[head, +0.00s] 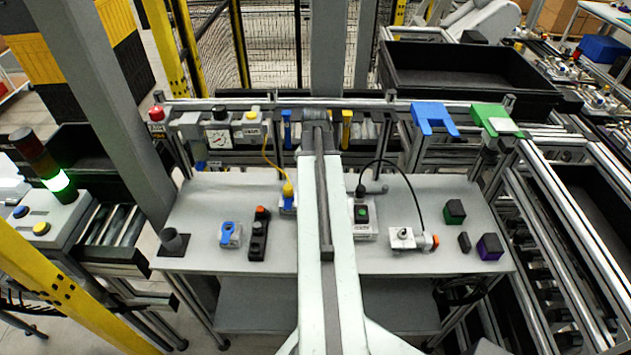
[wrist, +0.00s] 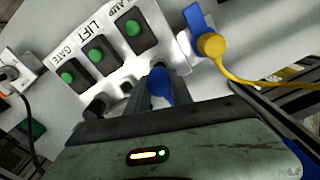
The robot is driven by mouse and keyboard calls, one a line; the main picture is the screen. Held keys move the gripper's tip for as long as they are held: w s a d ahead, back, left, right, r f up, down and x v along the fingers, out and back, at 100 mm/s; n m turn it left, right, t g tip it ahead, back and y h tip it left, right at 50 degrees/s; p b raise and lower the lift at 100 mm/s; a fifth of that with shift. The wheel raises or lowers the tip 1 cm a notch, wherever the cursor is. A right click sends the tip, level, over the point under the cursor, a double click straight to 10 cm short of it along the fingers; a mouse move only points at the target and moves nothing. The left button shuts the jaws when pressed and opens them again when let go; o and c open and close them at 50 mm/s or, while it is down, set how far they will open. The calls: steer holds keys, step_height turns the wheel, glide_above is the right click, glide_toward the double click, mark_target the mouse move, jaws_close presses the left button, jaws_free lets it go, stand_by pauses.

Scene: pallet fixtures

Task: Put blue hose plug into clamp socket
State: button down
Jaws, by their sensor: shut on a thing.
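My gripper (wrist: 158,82) is at the lower middle of the wrist view, its dark jaws shut on the blue hose plug (wrist: 160,88). Only part of the plug shows between the jaws. The white panel (wrist: 160,52) is just beyond, with labels GATE, LIFT and a partly cut one ending in AMP. Each label has a dark block with a green button. Dark round fittings show below the GATE and LIFT blocks. The plug is in line below the AMP block (wrist: 137,40); that socket is hidden, and I cannot tell whether the plug touches it. My arm hides the gripper in the head view.
A yellow plug (wrist: 211,45) with a yellow cable stands beside the panel, near a blue bracket (wrist: 196,17). On the grey bench (head: 190,205), a black cable (head: 409,180) arches right of my arm. A blue padlock-like item (head: 230,235) stands left.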

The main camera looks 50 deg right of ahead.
steer(key=shift+f+b, duration=1.5)
steer(key=c, duration=1)
jaws_free()
steer(key=shift+c, duration=0.2)
steer(key=shift+r, duration=0.1)
step_height(320, 180, up, 8)
steer(key=p, duration=0.8)
